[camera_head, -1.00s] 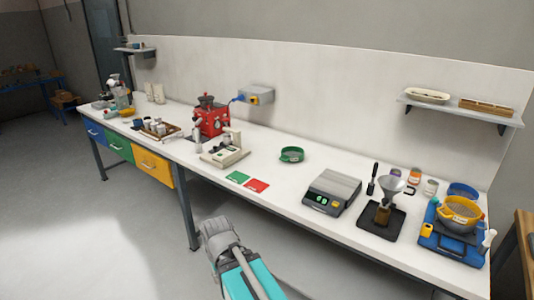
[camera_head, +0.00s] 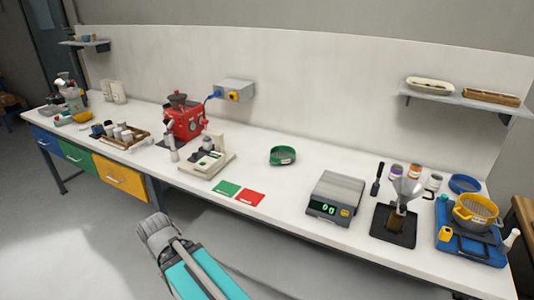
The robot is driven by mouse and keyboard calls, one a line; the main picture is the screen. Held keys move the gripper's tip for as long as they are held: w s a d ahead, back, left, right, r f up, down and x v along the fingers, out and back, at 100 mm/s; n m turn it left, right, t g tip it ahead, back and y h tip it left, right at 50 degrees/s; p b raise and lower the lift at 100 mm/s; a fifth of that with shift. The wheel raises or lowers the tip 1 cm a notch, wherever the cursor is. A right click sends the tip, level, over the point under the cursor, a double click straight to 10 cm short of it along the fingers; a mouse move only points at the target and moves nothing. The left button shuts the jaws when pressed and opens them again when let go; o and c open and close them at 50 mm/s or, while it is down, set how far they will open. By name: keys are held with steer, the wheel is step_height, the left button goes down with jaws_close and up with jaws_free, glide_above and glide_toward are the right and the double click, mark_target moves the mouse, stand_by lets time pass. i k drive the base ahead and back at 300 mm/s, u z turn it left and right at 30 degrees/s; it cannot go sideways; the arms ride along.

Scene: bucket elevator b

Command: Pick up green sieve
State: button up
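The green sieve (camera_head: 283,156) is a shallow round green ring with a pale label on its front. It stands by itself on the white bench (camera_head: 262,175), behind the red card and left of the scale. My arm shows at the bottom of the head view, below and in front of the bench edge, well apart from the sieve. The grey end of my arm (camera_head: 157,232) points up toward the bench. My gripper's fingers cannot be made out there.
A grey scale (camera_head: 337,196) stands right of the sieve, a cream device (camera_head: 208,160) and red machine (camera_head: 184,121) left. Green (camera_head: 227,188) and red (camera_head: 250,197) cards lie in front. A funnel stand (camera_head: 393,226) and yellow sieve (camera_head: 476,212) are farther right. Bench around the green sieve is clear.

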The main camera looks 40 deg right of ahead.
mark_target(282, 155)
steer(key=z, duration=0.2)
steer(key=i, duration=0.8)
steer(key=z, duration=0.7)
steer(key=i, duration=0.5)
steer(key=z, duration=0.25)
steer(key=k, duration=0.9)
steer(key=z, duration=0.15)
steer(key=i, duration=0.8)
